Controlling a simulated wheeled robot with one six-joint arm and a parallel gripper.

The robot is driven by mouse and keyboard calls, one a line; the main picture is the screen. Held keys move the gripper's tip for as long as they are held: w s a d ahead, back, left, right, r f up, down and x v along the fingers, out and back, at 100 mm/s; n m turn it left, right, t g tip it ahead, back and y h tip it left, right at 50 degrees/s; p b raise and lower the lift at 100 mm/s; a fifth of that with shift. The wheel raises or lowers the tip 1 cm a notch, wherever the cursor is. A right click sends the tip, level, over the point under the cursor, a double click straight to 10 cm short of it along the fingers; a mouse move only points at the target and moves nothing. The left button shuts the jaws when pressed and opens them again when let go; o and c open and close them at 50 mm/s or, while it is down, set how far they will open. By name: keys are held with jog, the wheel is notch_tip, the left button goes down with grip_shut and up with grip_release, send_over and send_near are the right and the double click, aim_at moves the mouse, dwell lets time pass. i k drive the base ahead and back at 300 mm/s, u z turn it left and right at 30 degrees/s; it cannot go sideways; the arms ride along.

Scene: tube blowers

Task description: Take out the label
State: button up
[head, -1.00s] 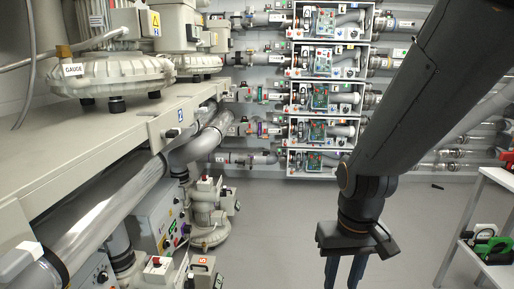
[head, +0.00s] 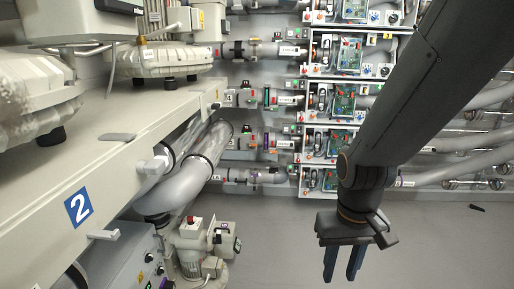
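Several labels show, and I cannot tell which one the task means. Small white labels sit on the pipes at the back, such as one on a pipe (head: 287,50) at upper middle and one lower down (head: 284,144). My gripper (head: 342,264) hangs fingers down at lower right of middle, over the grey floor. Its two blue fingers are apart with nothing between them. It is well away from the bench and the labels.
Stacked white cabinets with green circuit boards (head: 345,98) and pipes line the back wall. Round beige blower housings (head: 163,57) stand on the bench. A large grey pipe (head: 165,200) and a motor unit (head: 195,248) are below it. The floor (head: 280,235) in the middle is clear.

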aim_at(283, 49)
jog(key=i, duration=2.35)
jog(key=z, duration=0.75)
